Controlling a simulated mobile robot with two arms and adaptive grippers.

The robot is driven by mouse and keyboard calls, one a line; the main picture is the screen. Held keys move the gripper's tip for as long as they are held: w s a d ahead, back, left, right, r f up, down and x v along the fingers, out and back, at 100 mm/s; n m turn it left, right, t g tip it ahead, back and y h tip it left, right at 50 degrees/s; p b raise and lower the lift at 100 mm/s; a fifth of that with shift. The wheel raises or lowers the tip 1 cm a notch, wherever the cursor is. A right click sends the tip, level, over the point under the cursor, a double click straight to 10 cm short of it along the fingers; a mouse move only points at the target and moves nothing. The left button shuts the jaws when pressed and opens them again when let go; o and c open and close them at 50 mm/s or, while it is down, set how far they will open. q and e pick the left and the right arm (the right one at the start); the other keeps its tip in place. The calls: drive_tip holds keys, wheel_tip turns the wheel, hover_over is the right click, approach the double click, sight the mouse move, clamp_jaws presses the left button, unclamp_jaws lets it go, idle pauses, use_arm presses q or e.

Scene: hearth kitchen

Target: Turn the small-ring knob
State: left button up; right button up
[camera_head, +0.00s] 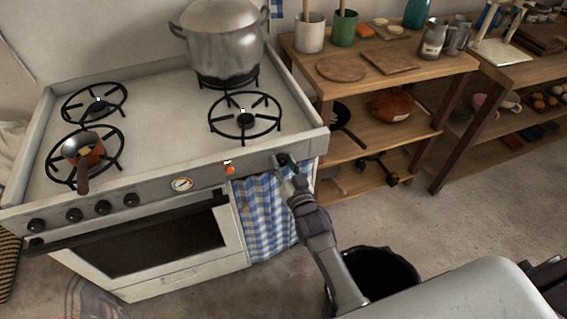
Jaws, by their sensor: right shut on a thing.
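A white stove (161,113) stands at the left. Its front panel has several black knobs (102,207) on the left, a round gauge (181,184) and an orange-red light (229,170). A dark knob (282,158) sits at the panel's right end. My right gripper (286,169) is at this right-end knob, shut on it; the fingers partly hide it. A smaller burner ring (245,121) lies on the stovetop behind that knob, with nothing on it. My left gripper is not in view.
A large steel pot (222,42) stands on the back right burner, and a small copper pan (83,150) on the front left one. A checked cloth (265,215) hangs below the panel. A black bin (385,272) stands on the floor. Wooden shelves (385,134) stand to the right.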

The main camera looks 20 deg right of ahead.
drive_tip(key=shift+c, duration=0.7)
drive_tip(key=shift+n, duration=0.4)
drive_tip(key=n, duration=0.5)
drive_tip(key=shift+a+n+p, duration=0.1)
drive_tip(key=shift+n+p, duration=0.2)
drive_tip(key=shift+p, duration=0.05)
drive_tip(key=n, duration=0.4)
drive_tip(key=shift+f, duration=0.1)
drive_tip(key=shift+a+n+b, duration=0.1)
drive_tip(key=shift+n+b, duration=0.4)
drive_tip(key=shift+n, duration=1.1)
drive_tip(key=o, duration=1.1)
